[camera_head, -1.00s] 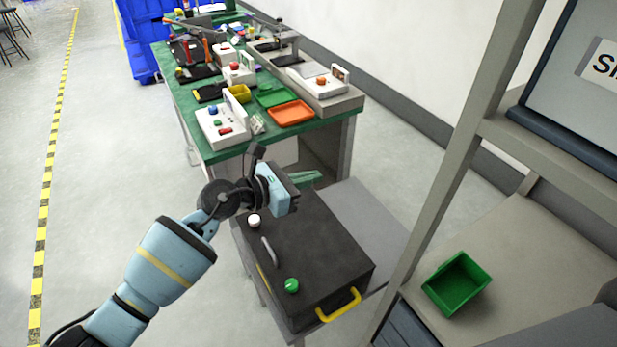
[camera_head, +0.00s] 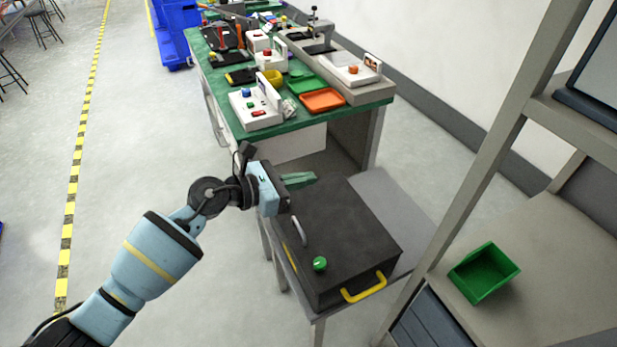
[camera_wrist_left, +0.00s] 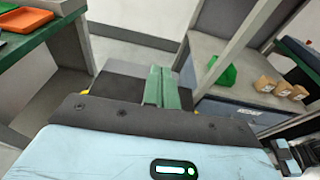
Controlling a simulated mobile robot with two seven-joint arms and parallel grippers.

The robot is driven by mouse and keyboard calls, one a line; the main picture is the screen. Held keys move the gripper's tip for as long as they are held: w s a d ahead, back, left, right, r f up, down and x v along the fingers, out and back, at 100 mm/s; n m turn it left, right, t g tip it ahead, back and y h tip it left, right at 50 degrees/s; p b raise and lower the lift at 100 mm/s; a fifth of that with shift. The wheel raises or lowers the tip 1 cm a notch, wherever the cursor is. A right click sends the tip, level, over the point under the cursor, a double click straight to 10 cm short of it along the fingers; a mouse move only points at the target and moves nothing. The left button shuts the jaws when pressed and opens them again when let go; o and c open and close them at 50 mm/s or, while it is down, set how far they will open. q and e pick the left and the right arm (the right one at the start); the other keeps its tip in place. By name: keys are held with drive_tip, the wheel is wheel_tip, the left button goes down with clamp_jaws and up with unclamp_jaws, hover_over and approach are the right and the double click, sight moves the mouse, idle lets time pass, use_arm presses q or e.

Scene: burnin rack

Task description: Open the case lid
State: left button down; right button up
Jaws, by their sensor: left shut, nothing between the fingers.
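The case (camera_head: 345,240) is a dark grey box on a small grey stand, with its lid down. It has a yellow handle (camera_head: 364,288) at its near right end, a grey bar handle (camera_head: 300,232) and a green knob (camera_head: 320,263) on its left side. My left gripper (camera_head: 312,179) is at the far left end of the case, its green fingers together and empty, pointing right. I cannot tell whether they touch the case. In the left wrist view the shut fingers (camera_wrist_left: 162,88) lie in front of a grey surface.
A green-topped workbench (camera_head: 240,118) with trays and devices stands behind the case. A rack shelf (camera_head: 540,250) with a green bin (camera_head: 484,272) is at the right, its post close to the case. Open floor lies to the left.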

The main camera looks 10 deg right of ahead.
drive_tip(key=shift+w, duration=0.15)
